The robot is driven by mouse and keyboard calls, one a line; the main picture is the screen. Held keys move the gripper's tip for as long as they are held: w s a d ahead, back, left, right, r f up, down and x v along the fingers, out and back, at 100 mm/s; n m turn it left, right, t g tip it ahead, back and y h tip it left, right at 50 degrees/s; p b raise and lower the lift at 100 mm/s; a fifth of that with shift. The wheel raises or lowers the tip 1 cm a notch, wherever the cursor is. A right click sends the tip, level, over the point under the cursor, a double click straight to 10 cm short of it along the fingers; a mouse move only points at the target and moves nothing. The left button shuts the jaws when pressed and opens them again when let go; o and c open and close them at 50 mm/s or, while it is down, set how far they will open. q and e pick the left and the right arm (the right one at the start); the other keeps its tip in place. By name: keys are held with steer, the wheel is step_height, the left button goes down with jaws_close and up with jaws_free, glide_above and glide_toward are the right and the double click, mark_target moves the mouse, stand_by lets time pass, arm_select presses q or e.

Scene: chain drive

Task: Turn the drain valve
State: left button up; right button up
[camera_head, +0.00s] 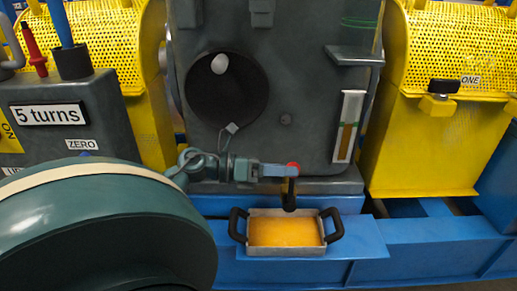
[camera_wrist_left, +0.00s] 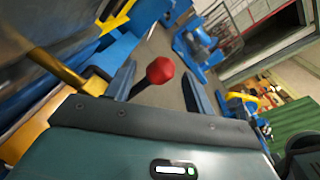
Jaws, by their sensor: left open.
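The drain valve's red ball knob (camera_head: 293,166) shows at the lower front of the dark grey gearbox case (camera_head: 310,110). A black spout (camera_head: 290,195) hangs below it, over a drip pan. My left gripper (camera_head: 286,171) reaches in from the left, with its fingertips at the knob. In the left wrist view the red knob (camera_wrist_left: 160,70) on its dark stem appears between the two separated blue-grey fingers of the left gripper (camera_wrist_left: 160,84). Whether either finger touches the knob I cannot tell. The valve body is mostly hidden behind the gripper. My right gripper is out of view.
The metal drip pan (camera_head: 286,251) with black handles holds amber liquid on a blue ledge (camera_head: 368,238). Yellow perforated guards (camera_head: 450,50) stand at both sides. A grey box marked "5 turns" (camera_head: 48,114) is at left. My large arm link covers the lower left.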

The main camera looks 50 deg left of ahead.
arm_select(q)
steer(key=p+v, duration=0.2)
steer(key=v, duration=1)
steer(key=shift+s+p, duration=0.15)
steer(key=shift+p, duration=0.2)
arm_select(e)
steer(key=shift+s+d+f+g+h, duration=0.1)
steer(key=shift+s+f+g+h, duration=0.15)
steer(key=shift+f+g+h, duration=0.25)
